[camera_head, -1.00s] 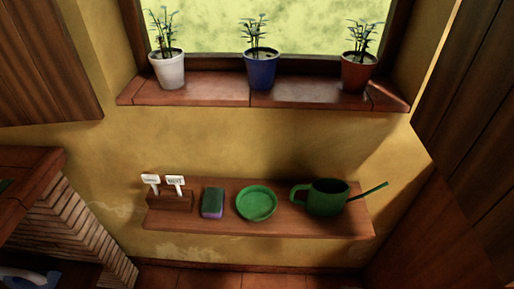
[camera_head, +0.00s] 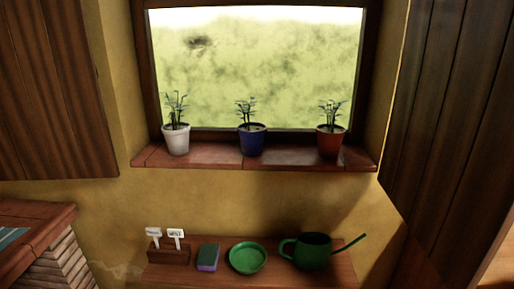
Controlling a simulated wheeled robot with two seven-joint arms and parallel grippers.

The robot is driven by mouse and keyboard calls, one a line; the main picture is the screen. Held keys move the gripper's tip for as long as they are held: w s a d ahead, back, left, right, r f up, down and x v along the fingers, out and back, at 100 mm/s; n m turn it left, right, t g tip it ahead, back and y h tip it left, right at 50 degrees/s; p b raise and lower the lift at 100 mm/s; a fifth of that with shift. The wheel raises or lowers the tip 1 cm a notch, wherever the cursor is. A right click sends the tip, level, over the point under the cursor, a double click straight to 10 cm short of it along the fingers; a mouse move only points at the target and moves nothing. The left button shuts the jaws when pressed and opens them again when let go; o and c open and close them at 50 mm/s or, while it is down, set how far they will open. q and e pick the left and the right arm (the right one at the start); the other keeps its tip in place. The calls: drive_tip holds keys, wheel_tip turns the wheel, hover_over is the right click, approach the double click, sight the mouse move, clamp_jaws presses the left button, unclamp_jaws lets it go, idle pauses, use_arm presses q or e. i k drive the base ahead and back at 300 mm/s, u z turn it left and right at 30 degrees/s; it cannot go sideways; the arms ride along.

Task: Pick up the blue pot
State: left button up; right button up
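The blue pot (camera_head: 252,141) stands upright on the tiled window sill (camera_head: 220,161), in the middle of a row of pots, with a small leafy plant in it. A white pot (camera_head: 177,140) stands to its left and a red-brown pot (camera_head: 329,143) to its right, each with a plant. The pots stand apart from one another. Neither of my grippers is in view.
A wooden shelf (camera_head: 218,280) below the sill holds a label stand (camera_head: 168,254), a green and purple sponge (camera_head: 208,257), a green dish (camera_head: 248,257) and a green watering can (camera_head: 312,251). Wooden shutters (camera_head: 52,95) flank the window. A brick counter (camera_head: 36,235) stands at left.

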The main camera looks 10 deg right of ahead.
sight(252, 134)
drive_tip(key=z, duration=0.5)
drive_tip(key=i, duration=0.55)
drive_tip(key=u, duration=1.15)
